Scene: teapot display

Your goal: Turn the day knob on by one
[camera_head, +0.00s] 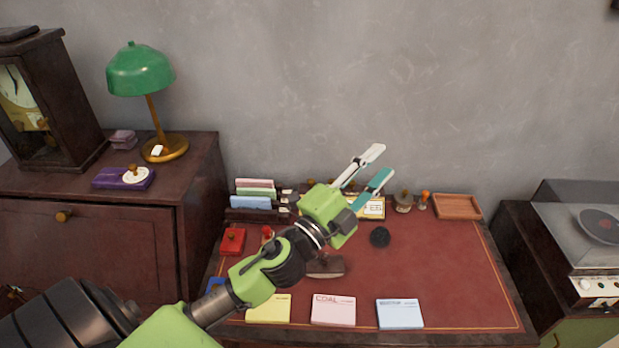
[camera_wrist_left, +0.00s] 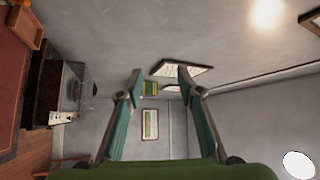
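My left gripper (camera_head: 384,161) is raised over the back of the red-topped desk, its two fingers apart and empty. In the left wrist view, the same gripper (camera_wrist_left: 160,76) shows its fingers spread, with only wall and far room between them. A cream panel with dark marks (camera_head: 372,208), perhaps a calendar, stands at the back of the desk, partly hidden behind the gripper. Small brown knob-like tops (camera_head: 311,183) show beside the gripper. I cannot tell which is the day knob. My right gripper is not in view.
The desk (camera_head: 450,265) holds yellow, pink and blue card stacks in front, a dark round object (camera_head: 380,237), a letter rack (camera_head: 250,202), stamps (camera_head: 403,201) and a wooden tray (camera_head: 457,206). A green lamp (camera_head: 140,72) stands left. The desk's right half is mostly clear.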

